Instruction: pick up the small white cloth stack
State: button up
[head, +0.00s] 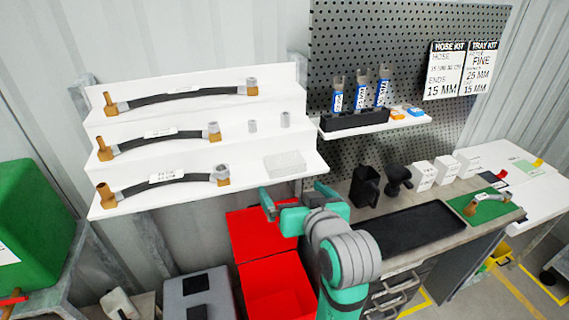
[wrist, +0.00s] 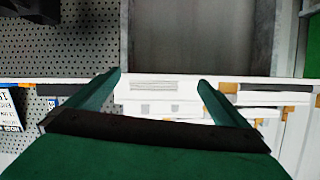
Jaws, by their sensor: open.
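The small white cloth stack (head: 285,163) is a low, pale block lying near the right end of the lowest step of the white shelf. My gripper (head: 295,196) is in front of and below that shelf edge, apart from the stack, with its teal fingers spread. In the wrist view my gripper (wrist: 160,78) is open with nothing held between its fingers. Pale layered shapes show beyond and between the fingertips there; I cannot tell for sure which of them is the stack.
The white stepped shelf (head: 150,205) carries several black hoses with brass ends and two small grey fittings. A red bin (head: 275,290) stands below.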

aim_at(286, 163)
notch_tip(286, 163, up, 6)
jog(key=d+n, duration=0.1)
jog(key=shift+g, duration=0.4)
jog(key=x, duration=0.4)
jog(key=shift+a, duration=0.1)
jog(key=shift+d+f+x, duration=0.1)
jog(key=shift+d+x, duration=0.05)
jog(key=shift+x, duration=1.2)
jog(key=shift+d+f+x, duration=0.1)
jog(key=shift+d+x, duration=0.05)
jog(key=shift+x, duration=1.2)
jog(key=c, duration=1.2)
